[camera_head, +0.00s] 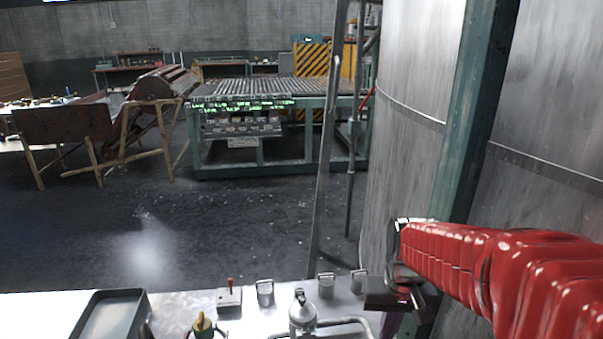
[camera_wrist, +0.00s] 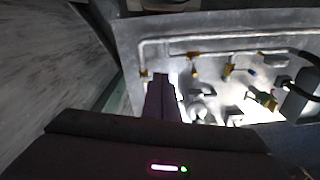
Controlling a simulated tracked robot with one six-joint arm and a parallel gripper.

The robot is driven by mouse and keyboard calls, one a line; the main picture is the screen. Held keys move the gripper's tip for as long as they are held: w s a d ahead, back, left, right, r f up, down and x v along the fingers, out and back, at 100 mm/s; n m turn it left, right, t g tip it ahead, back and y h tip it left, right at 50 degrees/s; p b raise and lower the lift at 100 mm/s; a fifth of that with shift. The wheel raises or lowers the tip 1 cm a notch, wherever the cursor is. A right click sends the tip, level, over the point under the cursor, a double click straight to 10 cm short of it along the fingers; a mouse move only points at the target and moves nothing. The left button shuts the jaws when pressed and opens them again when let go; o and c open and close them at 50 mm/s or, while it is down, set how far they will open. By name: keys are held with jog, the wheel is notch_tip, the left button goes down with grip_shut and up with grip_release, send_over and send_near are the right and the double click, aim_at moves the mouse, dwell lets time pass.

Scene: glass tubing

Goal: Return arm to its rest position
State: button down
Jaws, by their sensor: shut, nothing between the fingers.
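My arm, in a ribbed red cover, reaches in from the right edge of the head view. My gripper (camera_head: 408,300) is at its end, over the right end of a bright metal bench (camera_head: 250,290). In the wrist view my gripper (camera_wrist: 163,85) shows as dark purple fingers pressed together, with nothing between them. The bench with its fittings lies beyond the fingertips there. I cannot tell how high the fingertips are above the bench.
A large grey metal cylinder (camera_head: 410,120) and a green post (camera_head: 465,110) stand close beside my arm. A grey tray (camera_head: 108,318), a red-handled lever box (camera_head: 229,296) and several small fittings are on the bench. The dark floor (camera_head: 200,230) beyond is clear, before a roller table (camera_head: 270,170).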

jog(key=s+a+r+n+t, duration=0.1)
jog(key=s+r+t, duration=0.3)
jog(key=s+r, duration=0.5)
jog(key=s+a, duration=0.1)
jog(key=s, duration=0.2)
jog(key=shift+t, duration=0.4)
jog(key=shift+s+r, duration=0.1)
